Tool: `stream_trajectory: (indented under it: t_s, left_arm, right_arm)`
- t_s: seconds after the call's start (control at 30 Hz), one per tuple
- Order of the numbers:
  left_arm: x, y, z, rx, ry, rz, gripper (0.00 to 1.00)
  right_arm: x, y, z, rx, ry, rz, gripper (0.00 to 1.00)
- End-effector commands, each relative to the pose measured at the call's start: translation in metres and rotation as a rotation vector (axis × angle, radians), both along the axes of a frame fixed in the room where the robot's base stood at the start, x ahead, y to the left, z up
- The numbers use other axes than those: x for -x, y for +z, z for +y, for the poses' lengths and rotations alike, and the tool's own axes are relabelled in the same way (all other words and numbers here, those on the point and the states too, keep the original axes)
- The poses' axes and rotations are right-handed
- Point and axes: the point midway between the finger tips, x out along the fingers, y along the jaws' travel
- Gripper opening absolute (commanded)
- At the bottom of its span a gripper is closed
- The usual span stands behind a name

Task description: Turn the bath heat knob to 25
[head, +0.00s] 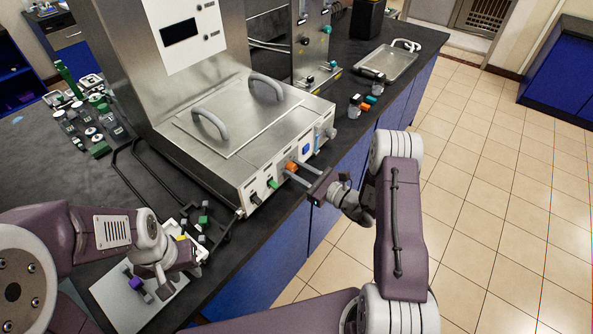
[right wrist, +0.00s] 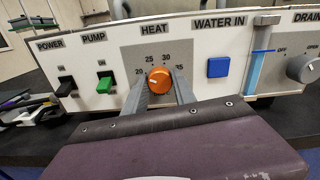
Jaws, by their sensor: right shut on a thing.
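The orange heat knob (right wrist: 159,80) sits on the bath's front panel, under the word HEAT, with the numbers 20, 25, 30 and 35 around it. A pale mark on the knob appears on its left side; its exact reading is too small to tell. My right gripper (right wrist: 160,92) is shut on the knob, one finger on each side. In the head view the knob (head: 291,168) is on the steel bath (head: 240,120), with my right gripper (head: 297,174) at its front. My left gripper (head: 154,295) hangs low over a white board, its opening unclear.
The power switch (right wrist: 66,86), green pump switch (right wrist: 104,83), blue water-in button (right wrist: 219,67) and grey drain knob (right wrist: 303,69) share the panel. Racks of vials (head: 90,125) stand left of the bath. A tray (head: 388,63) lies at the back right. The tiled floor is clear.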

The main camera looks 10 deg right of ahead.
Motion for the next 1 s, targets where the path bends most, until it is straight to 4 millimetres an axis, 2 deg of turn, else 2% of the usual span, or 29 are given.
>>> stream_trajectory:
  t_s: [0.6, 1.0]
  left_arm:
    - [0.000, 0.009, 0.000, 0.000, 0.000, 0.000, 0.36]
    - [0.000, 0.012, 0.000, 0.000, 0.000, 0.000, 0.36]
  right_arm:
    - [0.000, 0.001, 0.000, -0.382, 0.001, 0.295, 0.00]
    - [0.000, 0.001, 0.000, -0.533, 0.001, 0.413, 0.00]
